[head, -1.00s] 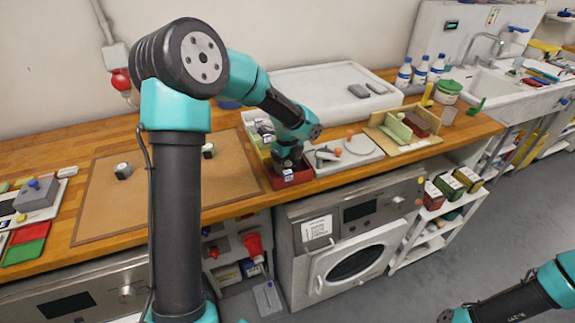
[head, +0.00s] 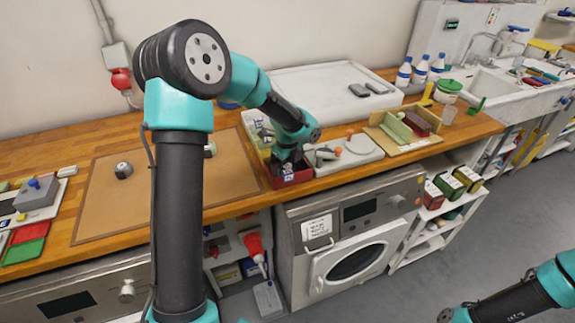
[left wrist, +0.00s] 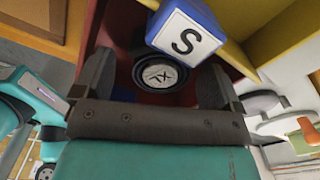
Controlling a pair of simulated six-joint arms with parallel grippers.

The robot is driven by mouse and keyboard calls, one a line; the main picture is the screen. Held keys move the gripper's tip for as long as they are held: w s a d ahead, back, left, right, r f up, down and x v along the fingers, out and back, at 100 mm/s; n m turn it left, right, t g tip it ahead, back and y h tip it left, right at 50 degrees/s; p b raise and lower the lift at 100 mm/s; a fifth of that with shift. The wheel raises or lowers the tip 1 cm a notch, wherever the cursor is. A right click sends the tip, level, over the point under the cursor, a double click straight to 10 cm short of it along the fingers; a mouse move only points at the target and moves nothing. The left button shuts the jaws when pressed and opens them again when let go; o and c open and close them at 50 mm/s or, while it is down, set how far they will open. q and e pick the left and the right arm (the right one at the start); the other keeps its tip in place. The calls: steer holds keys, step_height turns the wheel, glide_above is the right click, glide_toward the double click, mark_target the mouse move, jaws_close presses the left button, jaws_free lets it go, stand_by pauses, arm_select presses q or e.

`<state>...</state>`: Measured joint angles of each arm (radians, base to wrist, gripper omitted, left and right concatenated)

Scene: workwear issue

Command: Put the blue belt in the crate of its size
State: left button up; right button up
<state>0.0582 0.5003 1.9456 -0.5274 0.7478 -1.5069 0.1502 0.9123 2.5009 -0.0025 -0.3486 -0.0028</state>
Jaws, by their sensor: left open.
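My left gripper (left wrist: 156,88) is open, its dark fingers reaching down into the red crate (head: 289,179) on the wooden counter. In the left wrist view, a dark round roll (left wrist: 160,75) with a white XL label sits between the fingers, low in the crate. I cannot tell whether it is dark blue or black. A bright blue piece (left wrist: 188,30) with a white S tag lies just beyond it, tilted, by the crate's wall. I cannot tell which of the two is the belt.
A yellow crate (left wrist: 285,30) adjoins the red one. A light tray (head: 362,157) and a wooden box (head: 390,141) stand to the right. The left counter holds a grey block (head: 37,194).

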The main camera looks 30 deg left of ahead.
mark_target(288, 166)
arm_select(q)
steer(key=shift+r, duration=0.1)
step_height(288, 166, up, 12)
stand_by(0.5)
stand_by(0.5)
